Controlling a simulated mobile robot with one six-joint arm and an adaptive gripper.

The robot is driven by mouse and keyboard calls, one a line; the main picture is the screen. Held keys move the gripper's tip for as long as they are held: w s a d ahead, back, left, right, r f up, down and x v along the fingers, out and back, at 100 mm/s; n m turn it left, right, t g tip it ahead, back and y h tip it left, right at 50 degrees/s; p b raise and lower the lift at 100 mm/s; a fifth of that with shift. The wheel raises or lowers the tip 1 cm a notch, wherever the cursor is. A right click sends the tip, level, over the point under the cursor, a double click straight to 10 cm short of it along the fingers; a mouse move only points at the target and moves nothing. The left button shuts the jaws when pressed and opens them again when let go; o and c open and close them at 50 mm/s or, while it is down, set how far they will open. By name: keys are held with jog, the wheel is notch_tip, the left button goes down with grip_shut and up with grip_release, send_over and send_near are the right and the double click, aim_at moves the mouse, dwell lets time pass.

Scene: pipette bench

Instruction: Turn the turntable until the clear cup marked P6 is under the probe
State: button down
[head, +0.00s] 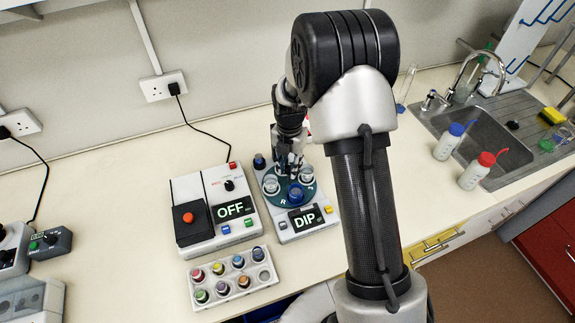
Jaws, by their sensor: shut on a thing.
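The cup marks, P6 included, are too small to read. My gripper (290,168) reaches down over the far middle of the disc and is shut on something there. The fingers and arm hide what it grips. I cannot make out the probe or which cup is under it.
A dark blue knob (259,162) stands at the unit's back left. To the left is a white box with an OFF display (234,209) and a red button (188,217). A rack of coloured vials (262,294) lies in front. Bottles (477,172) and a sink (470,140) are at the right.

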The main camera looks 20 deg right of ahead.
dwell(0.6)
jog(key=c, duration=1.3)
grip_release()
jog(key=shift+c, duration=0.2)
notch_tip(320, 180, up, 12)
